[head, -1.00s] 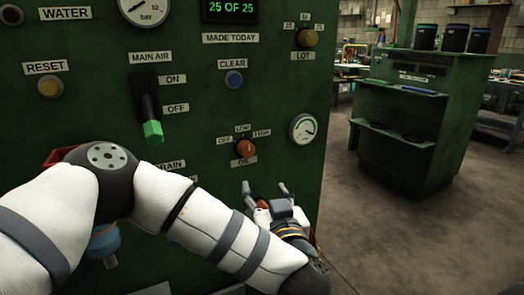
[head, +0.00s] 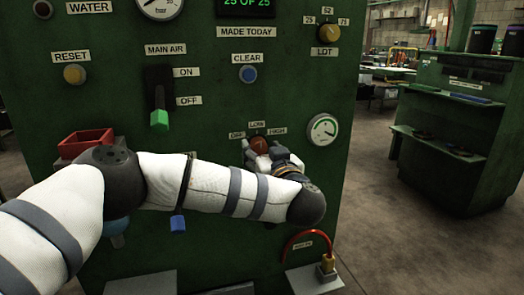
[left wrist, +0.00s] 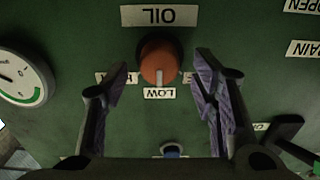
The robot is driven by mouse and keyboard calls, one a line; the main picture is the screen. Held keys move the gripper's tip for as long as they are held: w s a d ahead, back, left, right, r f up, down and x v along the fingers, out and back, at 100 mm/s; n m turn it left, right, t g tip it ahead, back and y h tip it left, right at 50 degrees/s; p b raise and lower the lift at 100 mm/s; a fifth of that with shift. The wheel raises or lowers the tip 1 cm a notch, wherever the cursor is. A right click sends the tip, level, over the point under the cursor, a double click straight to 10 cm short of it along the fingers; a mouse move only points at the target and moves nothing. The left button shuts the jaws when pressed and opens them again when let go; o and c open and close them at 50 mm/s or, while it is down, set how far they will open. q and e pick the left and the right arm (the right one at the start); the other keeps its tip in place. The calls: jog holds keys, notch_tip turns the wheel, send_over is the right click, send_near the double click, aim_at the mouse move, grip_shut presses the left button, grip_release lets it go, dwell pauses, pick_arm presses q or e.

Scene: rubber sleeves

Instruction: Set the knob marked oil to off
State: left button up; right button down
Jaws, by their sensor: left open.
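The oil knob (head: 259,145) is a round orange-red knob on the green panel, with OFF, LOW and HIGH labels around it. In the left wrist view, which is upside down, the knob (left wrist: 158,62) sits by the OIL label (left wrist: 160,16). Its pale pointer mark faces the LOW label (left wrist: 159,94). My left gripper (head: 261,148) is at the knob. In the left wrist view its open fingers (left wrist: 160,75) are on either side of the knob, with a gap on each side. They partly cover the HIGH and OFF labels. My right gripper is not in view.
A round gauge (head: 322,129) is just right of the knob. The blue CLEAR button (head: 248,74) is above it, and the green-tipped MAIN AIR lever (head: 159,119) is to the upper left. A red hose (head: 297,236) loops below. A green shelf unit (head: 447,140) stands at right.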

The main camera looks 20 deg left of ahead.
pick_arm(q)
jog(key=shift+w+a, duration=0.35)
jog(key=shift+w, duration=0.2)
jog(key=c, duration=1.2)
jog(key=shift+o, duration=0.2)
jog(key=shift+r, duration=0.1)
